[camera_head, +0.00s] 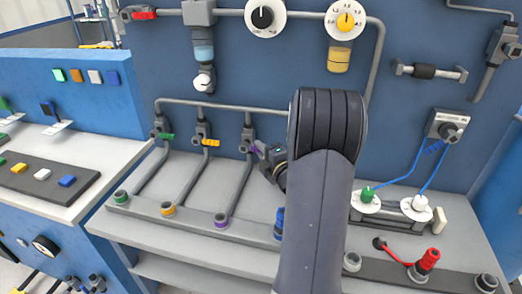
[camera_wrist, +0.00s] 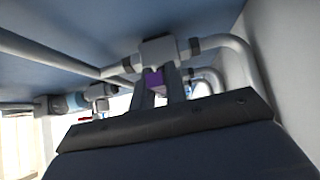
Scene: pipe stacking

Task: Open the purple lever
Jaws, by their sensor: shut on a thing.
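The purple lever (camera_head: 257,150) is on the third valve from the left, on the pipe rack against the blue wall. In the wrist view the lever (camera_wrist: 154,78) shows between the two fingers, below a grey valve body (camera_wrist: 158,51). My gripper (camera_head: 264,153) reaches the lever from the right and is shut on it. The fingers also show in the wrist view (camera_wrist: 157,88). My arm hides part of the gripper and the area right of the lever in the head view.
A green lever (camera_head: 167,136) and a yellow lever (camera_head: 211,142) sit on the valves to the left. A grey pipe (camera_head: 225,106) runs above. A purple-ringed outlet (camera_head: 221,220) stands below on the bench. Blue hoses and a red plug (camera_head: 429,259) are at the right.

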